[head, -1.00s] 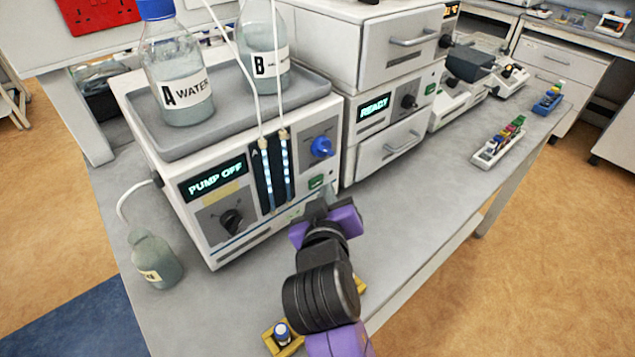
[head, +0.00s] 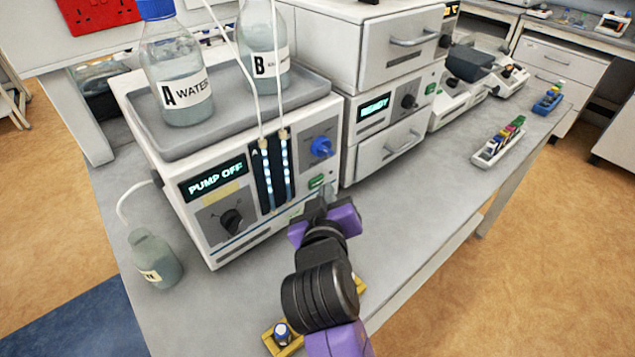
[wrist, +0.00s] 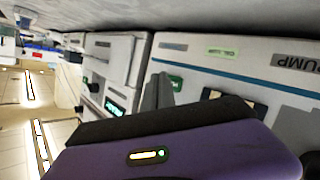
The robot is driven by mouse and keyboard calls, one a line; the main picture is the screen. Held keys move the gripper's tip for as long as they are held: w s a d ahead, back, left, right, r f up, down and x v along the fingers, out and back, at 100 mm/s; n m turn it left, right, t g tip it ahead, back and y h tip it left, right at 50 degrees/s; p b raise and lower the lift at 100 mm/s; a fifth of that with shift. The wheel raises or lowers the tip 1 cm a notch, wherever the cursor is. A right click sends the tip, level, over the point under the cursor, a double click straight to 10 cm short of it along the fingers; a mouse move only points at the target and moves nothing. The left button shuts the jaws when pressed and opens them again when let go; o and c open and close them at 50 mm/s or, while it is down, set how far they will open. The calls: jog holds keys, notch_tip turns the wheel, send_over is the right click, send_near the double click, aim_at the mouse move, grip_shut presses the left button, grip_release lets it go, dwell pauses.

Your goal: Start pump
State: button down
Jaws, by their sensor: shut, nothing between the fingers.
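The pump unit (head: 262,208) is a white box on the bench, and its display (head: 213,178) reads "PUMP OFF". A small green button (head: 317,181) sits at the lower right of its front panel, below a blue knob (head: 322,147). A black knob (head: 231,222) is under the display. My gripper (head: 325,191) is shut and empty, with its fingertips at the panel just below and beside the green button. In the wrist view the grey fingers (wrist: 157,92) are close to the green button (wrist: 175,83); I cannot tell whether they touch it.
Bottles A (head: 180,85) and B (head: 263,60) stand in the grey tray on top, with thin tubes. A waste bottle (head: 155,258) stands at the left. A stacked unit reading "READY" (head: 374,108) is at the right. A yellow holder with a vial (head: 283,334) is near my arm.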

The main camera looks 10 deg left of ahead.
jog(key=shift+w+a, duration=0.25)
jog(key=shift+a, duration=0.05)
dwell(0.4)
jog(key=shift+s+d, duration=0.1)
jog(key=shift+s+d+p, duration=0.2)
jog(key=shift+d+p, duration=0.1)
dwell(0.3)
jog(key=shift+s+d+p, duration=0.7)
jog(key=shift+s+d, duration=0.25)
jog(key=shift+d, duration=0.25)
jog(key=shift+s+d+p, duration=0.65)
jog(key=shift+s+d, duration=0.25)
jog(key=shift+d, duration=0.25)
jog(key=shift+r, duration=0.1)
